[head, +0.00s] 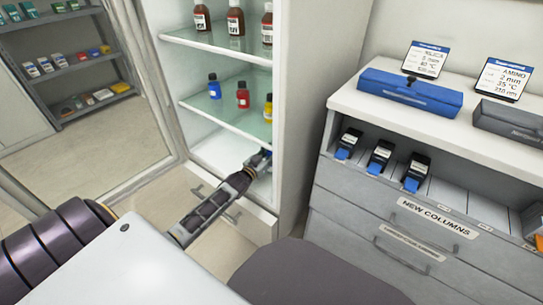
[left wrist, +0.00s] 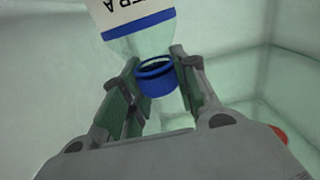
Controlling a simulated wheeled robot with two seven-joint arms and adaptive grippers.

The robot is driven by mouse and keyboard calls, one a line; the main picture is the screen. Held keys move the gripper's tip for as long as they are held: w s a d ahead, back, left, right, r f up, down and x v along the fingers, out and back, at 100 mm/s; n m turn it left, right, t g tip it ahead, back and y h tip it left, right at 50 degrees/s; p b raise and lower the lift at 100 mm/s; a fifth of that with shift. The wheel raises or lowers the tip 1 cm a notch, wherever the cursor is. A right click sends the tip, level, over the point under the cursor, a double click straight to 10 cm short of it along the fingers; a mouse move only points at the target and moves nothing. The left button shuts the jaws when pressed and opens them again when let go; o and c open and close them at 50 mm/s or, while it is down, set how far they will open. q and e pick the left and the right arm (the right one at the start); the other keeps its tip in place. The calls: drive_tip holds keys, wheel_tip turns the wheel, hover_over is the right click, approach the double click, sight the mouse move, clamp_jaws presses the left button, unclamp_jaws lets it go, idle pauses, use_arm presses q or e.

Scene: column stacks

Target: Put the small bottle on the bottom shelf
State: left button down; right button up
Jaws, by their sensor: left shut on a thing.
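My left gripper (head: 259,160) reaches into the white cabinet, below the lower glass shelf (head: 225,115), close over the cabinet's bottom shelf (head: 207,158). In the left wrist view my left gripper (left wrist: 157,90) is shut on a clear bottle (left wrist: 140,42) with a blue cap (left wrist: 157,79) and a white label with a blue band. Its fingers sit on both sides of the cap and neck. In the head view the bottle is mostly hidden by the gripper, and I cannot tell whether its base touches the shelf. My right gripper is not in view.
Small blue (head: 214,86), red (head: 243,95) and yellow bottles (head: 268,107) stand on the glass shelf above the gripper. Brown bottles (head: 236,22) stand higher up. The open glass door (head: 85,110) is at left. A drawer unit (head: 400,215) stands at right.

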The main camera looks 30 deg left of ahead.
use_arm(q)
drive_tip(key=shift+f, duration=0.15)
idle(0.3)
drive_tip(key=c, duration=1.1)
unclamp_jaws()
drive_tip(key=shift+s+p, duration=0.7)
drive_tip(key=shift+s, duration=1.75)
drive_tip(key=shift+s+a+p, duration=0.1)
drive_tip(key=shift+s+p, duration=0.55)
drive_tip(key=shift+s, duration=0.5)
drive_tip(key=p, duration=0.2)
approach(269, 155)
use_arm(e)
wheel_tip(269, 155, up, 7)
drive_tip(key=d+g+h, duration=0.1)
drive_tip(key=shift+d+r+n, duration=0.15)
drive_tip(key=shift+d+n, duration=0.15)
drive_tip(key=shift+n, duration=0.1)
